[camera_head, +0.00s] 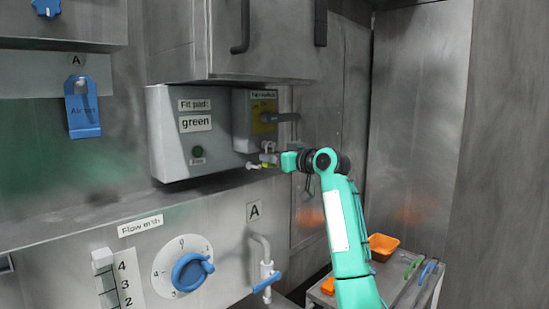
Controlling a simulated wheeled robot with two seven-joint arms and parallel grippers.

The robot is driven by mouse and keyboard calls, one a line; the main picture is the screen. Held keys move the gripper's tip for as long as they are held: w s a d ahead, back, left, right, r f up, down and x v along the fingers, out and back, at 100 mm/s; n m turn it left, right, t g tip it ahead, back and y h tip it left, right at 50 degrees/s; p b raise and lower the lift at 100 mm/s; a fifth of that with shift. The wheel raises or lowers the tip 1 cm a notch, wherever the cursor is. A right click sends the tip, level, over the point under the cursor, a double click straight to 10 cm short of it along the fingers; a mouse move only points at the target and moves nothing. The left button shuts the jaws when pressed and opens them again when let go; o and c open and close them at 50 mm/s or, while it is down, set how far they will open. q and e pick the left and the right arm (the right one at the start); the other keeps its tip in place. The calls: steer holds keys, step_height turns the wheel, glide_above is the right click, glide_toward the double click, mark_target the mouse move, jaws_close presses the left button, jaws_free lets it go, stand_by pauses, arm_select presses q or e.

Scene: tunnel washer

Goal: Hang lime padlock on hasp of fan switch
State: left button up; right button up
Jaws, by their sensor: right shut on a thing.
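The fan switch (241,125) is a grey box with a yellow plate and a dark grey lever, on the right part of the wall panel. Small metal parts (267,147) show just below it; I cannot tell which of them is the hasp. My right gripper (268,158) reaches in from the right, just below the switch, and is shut on the lime padlock (263,166). My left gripper is not in view.
A grey control box (170,150) labelled "green" stands left of the switch, under an overhanging cabinet (270,40). A blue tag (82,108) hangs at the left. A blue-handled valve (266,282) is below. A cart (425,285) with an orange bin (383,245) stands lower right.

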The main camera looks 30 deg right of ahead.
steer(key=o, duration=1.1)
